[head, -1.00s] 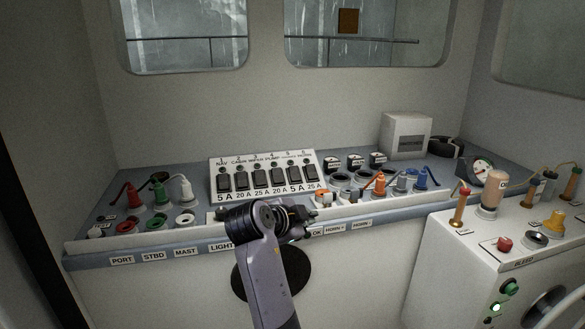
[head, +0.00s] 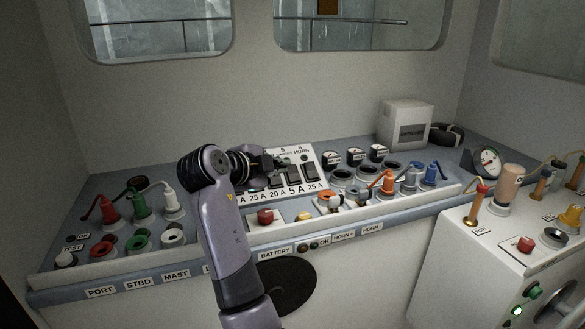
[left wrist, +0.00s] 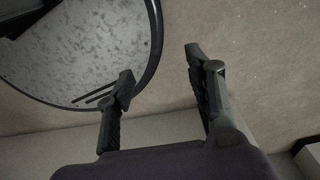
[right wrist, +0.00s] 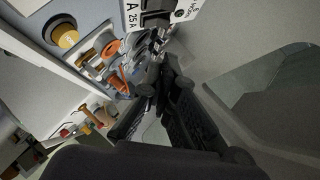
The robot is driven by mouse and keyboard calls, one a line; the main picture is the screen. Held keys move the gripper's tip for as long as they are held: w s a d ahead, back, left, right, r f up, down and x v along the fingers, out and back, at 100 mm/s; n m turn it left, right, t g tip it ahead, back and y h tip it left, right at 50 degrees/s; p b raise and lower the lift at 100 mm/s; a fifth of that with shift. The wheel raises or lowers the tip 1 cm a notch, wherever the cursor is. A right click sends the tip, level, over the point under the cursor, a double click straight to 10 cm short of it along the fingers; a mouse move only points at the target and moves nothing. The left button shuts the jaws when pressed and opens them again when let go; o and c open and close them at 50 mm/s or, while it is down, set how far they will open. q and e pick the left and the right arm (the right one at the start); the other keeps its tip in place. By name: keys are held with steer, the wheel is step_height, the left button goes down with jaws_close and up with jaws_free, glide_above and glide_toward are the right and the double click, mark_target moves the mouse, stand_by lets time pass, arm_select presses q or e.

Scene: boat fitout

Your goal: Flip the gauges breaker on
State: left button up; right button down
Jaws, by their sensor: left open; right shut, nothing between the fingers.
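The white breaker panel (head: 320,170) stands tilted on the console in the head view, with a row of black switches. My right arm hides its left part. The fifth breaker (head: 294,174), marked 5 A, shows beside my gripper; its name label is too small to read surely. The sixth, marked 25 A, is to its right. My right gripper (head: 277,164) is shut and empty, over the panel's upper middle; contact cannot be told. In the right wrist view, its fingertips (right wrist: 165,78) are near the panel's lower edge. My left gripper (left wrist: 160,68) is open and empty.
A red button (head: 265,216) and orange and blue connectors sit in front and right of the panel. Red, green and white plugs (head: 140,205) stand at left. A grey-white box (head: 405,125) stands behind right. A white cabinet (head: 450,255) with knobs stands at right.

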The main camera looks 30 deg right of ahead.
mark_target(293, 174)
steer(key=p+x, duration=0.2)
steer(key=x, duration=0.2)
steer(key=w+p+x, duration=0.1)
steer(key=p+x, duration=0.1)
steer(key=x, duration=0.2)
steer(key=a+p+x, duration=0.1)
steer(key=p+x, duration=0.1)
steer(key=x, duration=0.2)
steer(key=shift+w+f, duration=0.4)
steer(key=shift+w, duration=0.05)
steer(key=shift+w+f+p, duration=0.35)
steer(key=shift+w+p, duration=0.05)
steer(key=shift+p, duration=0.05)
arm_select(q)
step_height(293, 174, up, 7)
steer(key=shift+w, duration=0.4)
arm_select(e)
steer(key=shift+w+d+f, duration=0.1)
arm_select(q)
steer(key=shift+d, duration=0.1)
